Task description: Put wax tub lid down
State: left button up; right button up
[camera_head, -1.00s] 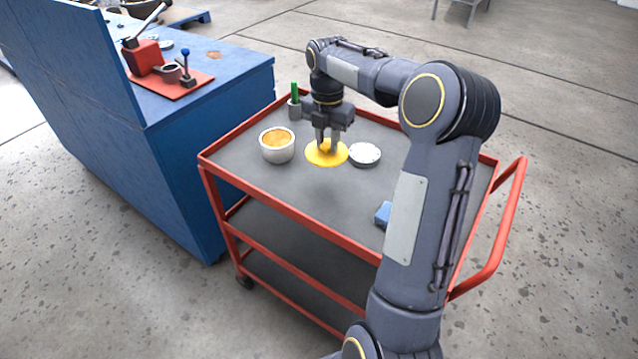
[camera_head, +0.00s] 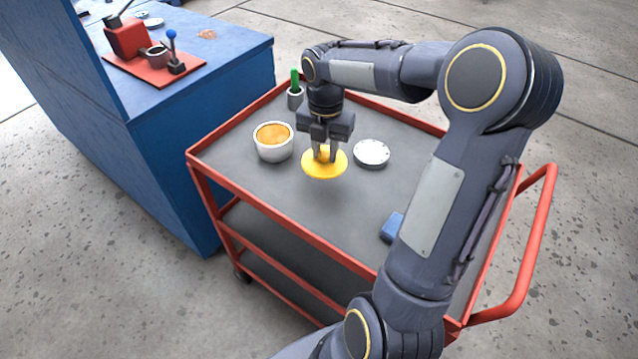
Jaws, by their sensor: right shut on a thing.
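The wax tub lid (camera_head: 324,171) is a flat yellow disc with a knob in the middle. My right gripper (camera_head: 324,155) is shut on its knob from above. The lid is level and appears to be a little above the cart top (camera_head: 290,200), with a soft shadow under it; the exact gap is hard to tell. The wax tub (camera_head: 274,147), a light round tub with orange wax inside, stands uncovered to the left of the lid. My left gripper is not in view.
A round metal disc (camera_head: 371,153) lies just right of the lid. A cup with a green handle (camera_head: 295,92) stands at the back left, and a blue block (camera_head: 392,227) lies at the right. The cart's red rim surrounds the top. The front of the top is clear.

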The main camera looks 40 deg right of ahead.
aim_at(320, 169)
jog(key=a+f, duration=0.1)
jog(key=s+f, duration=0.1)
jog(key=a+f, duration=0.1)
jog(key=shift+s+a+f, duration=0.25)
jog(key=shift+a+f, duration=0.05)
jog(key=shift+f, duration=0.05)
jog(key=shift+s+a+f+b, duration=0.15)
jog(key=shift+f+b, duration=0.1)
jog(key=shift+f, duration=0.7)
jog(key=shift+s+a+f+b, duration=0.1)
jog(key=shift+f+b, duration=0.15)
jog(key=shift+f, duration=0.65)
jog(key=shift+f, duration=0.15)
jog(key=o, duration=1)
jog(key=shift+c, duration=0.2)
